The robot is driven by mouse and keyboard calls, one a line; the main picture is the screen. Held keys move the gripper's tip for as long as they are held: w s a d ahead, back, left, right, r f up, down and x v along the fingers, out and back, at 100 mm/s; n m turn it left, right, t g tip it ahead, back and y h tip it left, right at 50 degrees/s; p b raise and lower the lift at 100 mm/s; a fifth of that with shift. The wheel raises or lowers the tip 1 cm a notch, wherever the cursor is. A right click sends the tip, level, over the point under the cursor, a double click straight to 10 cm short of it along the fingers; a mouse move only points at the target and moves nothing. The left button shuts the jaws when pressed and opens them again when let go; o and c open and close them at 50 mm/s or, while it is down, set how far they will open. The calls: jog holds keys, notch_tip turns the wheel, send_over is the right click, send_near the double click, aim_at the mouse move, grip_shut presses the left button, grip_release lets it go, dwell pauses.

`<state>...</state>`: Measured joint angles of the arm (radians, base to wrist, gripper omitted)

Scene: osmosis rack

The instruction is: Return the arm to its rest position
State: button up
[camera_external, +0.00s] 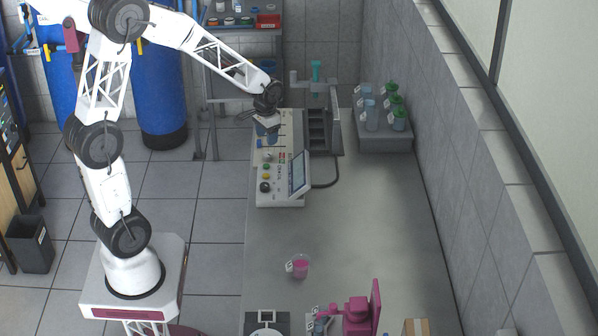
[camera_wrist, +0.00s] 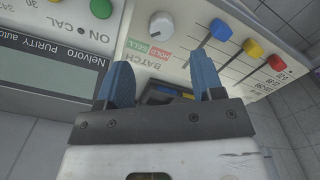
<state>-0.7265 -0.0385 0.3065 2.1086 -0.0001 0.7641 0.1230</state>
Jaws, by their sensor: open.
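My gripper (camera_external: 267,136) is at the end of my white arm, at the far end of the long grey bench, just above a white control unit. In the wrist view my gripper (camera_wrist: 160,85) shows two blue fingers spread apart, with nothing held between them. The control unit (camera_wrist: 150,45) lies right in front of the fingers, with knobs, a label and a display panel. The left finger overlaps the panel in the picture, and the right finger is close to a blue slider knob (camera_wrist: 221,30). I cannot tell whether either finger touches the unit.
The tilted screen (camera_external: 298,173) stands on the unit's near right side. A grey tray of bottles (camera_external: 385,135) is at the back right. A beaker with pink liquid (camera_external: 299,267) and a magenta device (camera_external: 362,310) stand nearer. The middle of the bench (camera_external: 350,215) is clear.

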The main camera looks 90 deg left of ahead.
jog(key=d+r+m, duration=0.1)
jog(key=d+r, duration=0.3)
jog(key=d, duration=0.3)
jog(key=s+d+r+m+t, duration=0.1)
jog(key=d+r, duration=0.2)
jog(key=d, duration=0.4)
jog(key=d+r+m, duration=0.1)
jog(key=d+r, duration=0.3)
jog(key=d, duration=0.4)
jog(key=s+d+r+m, duration=0.2)
jog(key=s+d, duration=0.5)
jog(key=d, duration=0.2)
jog(key=s+d+r+m+t, duration=0.1)
jog(key=s+d+r+m, duration=0.1)
jog(key=s+d, duration=0.4)
jog(key=d, duration=0.2)
jog(key=shift+s+d+r+t, duration=0.3)
jog(key=shift+s+d+r, duration=0.05)
jog(key=shift+r, duration=0.05)
dwell(0.9)
